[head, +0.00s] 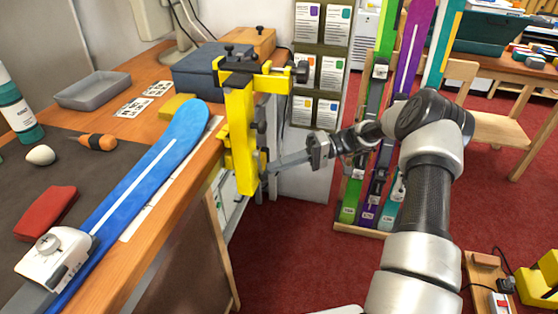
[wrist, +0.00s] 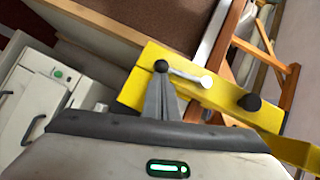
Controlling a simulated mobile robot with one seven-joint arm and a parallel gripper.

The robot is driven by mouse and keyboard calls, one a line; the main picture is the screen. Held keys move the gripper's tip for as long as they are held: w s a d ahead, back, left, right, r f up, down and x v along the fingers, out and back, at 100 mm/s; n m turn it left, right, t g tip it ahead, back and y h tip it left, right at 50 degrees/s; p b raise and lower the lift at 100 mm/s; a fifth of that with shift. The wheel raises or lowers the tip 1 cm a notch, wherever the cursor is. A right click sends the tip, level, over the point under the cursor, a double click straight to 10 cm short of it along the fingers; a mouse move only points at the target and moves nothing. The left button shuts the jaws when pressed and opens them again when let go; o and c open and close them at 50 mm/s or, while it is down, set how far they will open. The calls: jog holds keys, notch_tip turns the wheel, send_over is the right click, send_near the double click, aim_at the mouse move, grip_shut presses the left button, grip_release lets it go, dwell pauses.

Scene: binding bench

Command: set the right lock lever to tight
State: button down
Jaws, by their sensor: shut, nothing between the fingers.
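A yellow clamp frame (head: 240,135) stands at the far right corner of the bench, its tall bar hanging past the edge. In the wrist view its yellow bar (wrist: 225,97) runs diagonally and carries a silver lock lever (wrist: 188,76) with a black ball (wrist: 162,66) at its left end. My gripper (head: 270,170) is shut and empty beside the lower part of the frame. In the wrist view my fingertips (wrist: 161,78) are right at the black ball; I cannot tell whether they touch it. The lever lies roughly along the bar. Any tight marking is not visible.
A black knob (wrist: 252,102) sits farther right on the bar. A blue ski (head: 160,160) lies along the bench edge, near a blue-grey box (head: 205,70). A rack of upright skis (head: 385,130) stands behind my arm. Open red carpet lies below.

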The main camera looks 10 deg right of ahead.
jog(key=shift+s+a+f, duration=0.25)
jog(key=shift+s+f, duration=0.1)
jog(key=shift+s, duration=0.2)
jog(key=shift+s+a, duration=0.1)
dwell(0.3)
